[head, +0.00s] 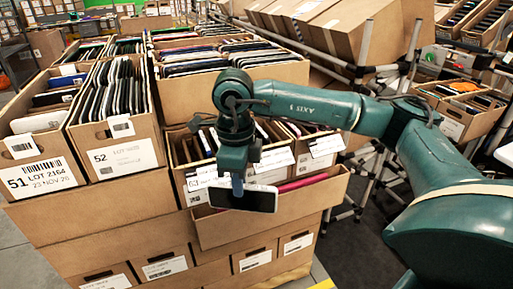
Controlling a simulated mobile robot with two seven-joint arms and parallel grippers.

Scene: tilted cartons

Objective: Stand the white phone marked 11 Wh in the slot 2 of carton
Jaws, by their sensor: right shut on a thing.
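My right arm reaches in from the right, and its gripper (237,187) points down, shut on a phone (259,200). The phone has a dark face and a pale rim. It is held lengthwise, roughly level, in front of the tilted cartons in the middle. Its 11 Wh marking cannot be read here. Behind the gripper is an open carton (196,185) with white labels and several devices standing in it. My arm hides part of it, and I cannot tell which slot is number 2. My left gripper is out of view.
Cartons full of upright devices stand at left, among them one labelled 52 (122,157) and one labelled 51 (40,178). A shallow open carton (270,224) juts out below the phone. Closed boxes and metal racking (365,75) stand behind my arm.

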